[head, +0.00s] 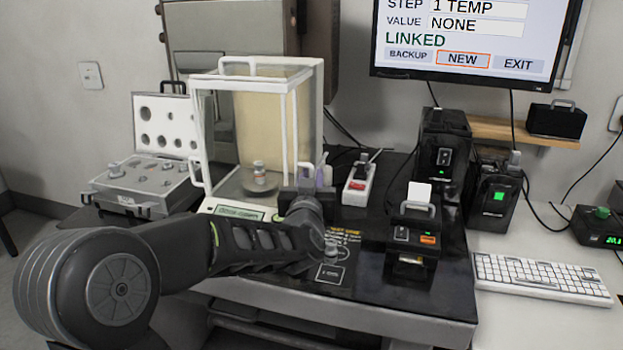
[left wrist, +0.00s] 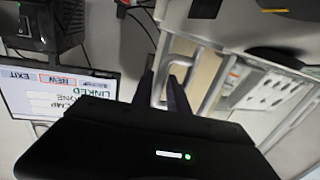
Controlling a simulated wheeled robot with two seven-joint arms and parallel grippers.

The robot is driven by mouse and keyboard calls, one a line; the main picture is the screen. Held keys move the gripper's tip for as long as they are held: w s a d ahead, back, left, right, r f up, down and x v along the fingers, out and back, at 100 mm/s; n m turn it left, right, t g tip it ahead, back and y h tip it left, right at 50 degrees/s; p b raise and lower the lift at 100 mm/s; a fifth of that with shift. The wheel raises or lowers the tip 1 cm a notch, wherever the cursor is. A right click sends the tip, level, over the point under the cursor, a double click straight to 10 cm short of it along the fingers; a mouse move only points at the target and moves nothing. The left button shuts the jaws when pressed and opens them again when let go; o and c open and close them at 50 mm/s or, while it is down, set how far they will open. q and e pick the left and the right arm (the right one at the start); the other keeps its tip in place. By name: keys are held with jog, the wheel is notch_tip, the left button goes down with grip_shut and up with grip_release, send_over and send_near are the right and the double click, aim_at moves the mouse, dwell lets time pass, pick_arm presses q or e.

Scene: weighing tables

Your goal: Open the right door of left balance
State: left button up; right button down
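The left balance (head: 221,80) is a tall glass draft box with white frame edges on a white base with a green display (head: 241,213). A small bottle with a reddish label (head: 259,171) stands on its pan. My left gripper (head: 318,178) is at the low right side of the box; its arm hides part of the base. In the left wrist view, the two dark fingers (left wrist: 162,95) are apart, with a pale handle (left wrist: 180,61) and a white frame bar by them. I cannot tell if they touch. The right door looks shut. My right gripper is not in view.
An open case of weights (head: 140,180) stands left of the balance. A white power strip (head: 357,187), a black printer-like device (head: 413,240) and black boxes (head: 443,150) stand to the right. A keyboard (head: 540,278) lies on the white table under a monitor (head: 465,40).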

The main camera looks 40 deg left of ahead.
pick_arm(q)
jog(key=v, duration=0.7)
jog(key=shift+s+d, duration=0.25)
jog(key=shift+s, duration=0.05)
